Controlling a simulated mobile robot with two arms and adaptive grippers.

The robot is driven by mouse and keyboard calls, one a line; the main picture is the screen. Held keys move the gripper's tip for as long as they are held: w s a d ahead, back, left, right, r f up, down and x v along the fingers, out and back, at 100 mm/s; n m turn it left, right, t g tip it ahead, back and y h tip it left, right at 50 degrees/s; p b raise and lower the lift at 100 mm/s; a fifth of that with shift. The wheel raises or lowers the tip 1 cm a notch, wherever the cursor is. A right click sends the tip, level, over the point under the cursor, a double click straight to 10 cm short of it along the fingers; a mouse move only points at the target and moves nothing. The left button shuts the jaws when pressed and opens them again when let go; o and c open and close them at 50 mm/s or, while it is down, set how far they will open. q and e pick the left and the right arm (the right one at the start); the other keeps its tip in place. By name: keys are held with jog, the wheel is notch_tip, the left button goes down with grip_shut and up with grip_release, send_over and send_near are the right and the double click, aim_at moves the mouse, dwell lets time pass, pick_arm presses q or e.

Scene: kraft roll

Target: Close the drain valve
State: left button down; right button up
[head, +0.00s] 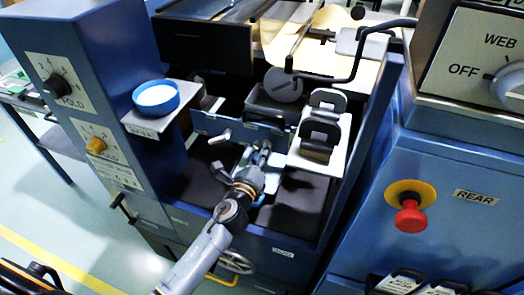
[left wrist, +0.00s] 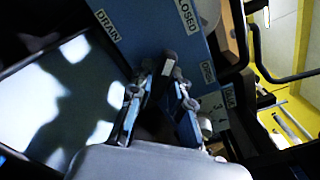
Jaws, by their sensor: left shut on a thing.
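My left gripper (head: 262,152) reaches in from the lower left to a blue panel (head: 240,130) inside the machine. In the left wrist view, the same blue panel (left wrist: 140,28) carries the labels DRAIN, CLOSED and OPEN. There my left gripper (left wrist: 163,85) has its two fingers close around a dark piece, which appears to be the drain valve handle (left wrist: 168,66), below the CLOSED label and left of the OPEN label. The fingers hide much of the handle, so its exact angle is hard to tell. My right gripper is not in view.
A white lever (head: 222,137) sticks out of the panel left of my gripper. A blue bowl (head: 156,97) stands on a small shelf to the left. Black-handled blocks (head: 318,138) stand on a white ledge to the right. A red stop button (head: 409,217) is farther right.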

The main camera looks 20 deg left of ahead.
pick_arm(q)
jog(key=c, duration=1.3)
grip_release()
jog(key=shift+c, duration=0.2)
jog(key=s, duration=1.2)
jog(key=shift+a, duration=0.2)
jog(key=shift+f, duration=0.1)
